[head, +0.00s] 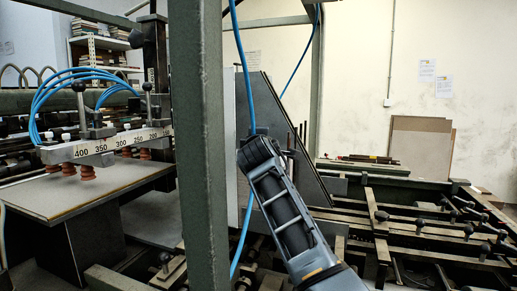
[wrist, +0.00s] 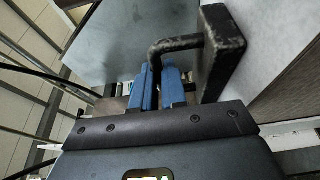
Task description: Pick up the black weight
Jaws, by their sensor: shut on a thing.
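The black weight (wrist: 222,50) is a worn dark block with a bent rod handle, at the upper right of the wrist view. My gripper (wrist: 157,82) has its blue fingers shut on the downturned end of that handle. The block itself hangs to the right of the fingers, close to a pale grey surface; I cannot tell whether it touches it. In the head view my arm reaches up toward the sloped grey plate behind the green post. My fingers and the weight cannot be made out there.
A thick green post (head: 203,150) stands left of my arm. A sloped dark side plate (head: 285,140) is behind it. Blue hoses (head: 243,90) hang nearby. Machine rails with black knobs (head: 420,223) fill the right. A board table (head: 85,187) is at left.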

